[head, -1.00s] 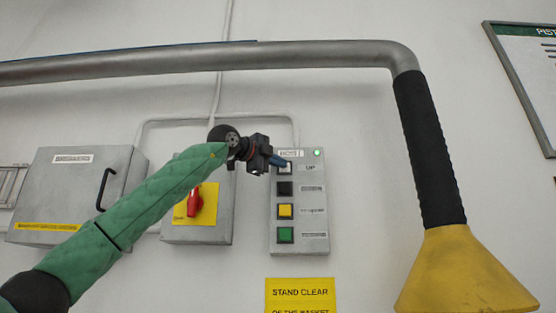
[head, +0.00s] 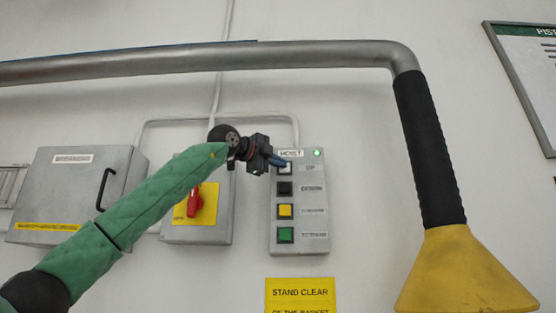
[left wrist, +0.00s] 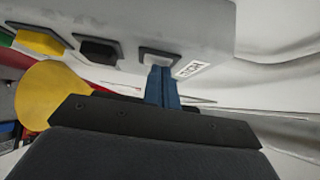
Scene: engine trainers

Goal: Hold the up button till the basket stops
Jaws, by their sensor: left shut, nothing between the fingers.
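The grey hoist control box (head: 316,190) is on the wall, with a lit green lamp (head: 317,153) at its top right. The white up button (head: 286,169) is its top button; a black button (head: 285,188), a yellow button (head: 285,211) and a green button (head: 286,235) sit below. My left gripper (head: 279,161) is shut and empty, its blue fingertips at the up button. In the left wrist view the closed fingers (left wrist: 162,88) reach the up button (left wrist: 158,56) and partly cover it; exact contact and press depth are unclear. My right gripper and the basket are not in view.
A red switch on a grey box (head: 195,203) and a grey cabinet (head: 70,190) are left of the panel. A metal pipe (head: 200,58) runs above, ending in a yellow funnel (head: 465,275) at right. A yellow sign (head: 300,293) hangs below.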

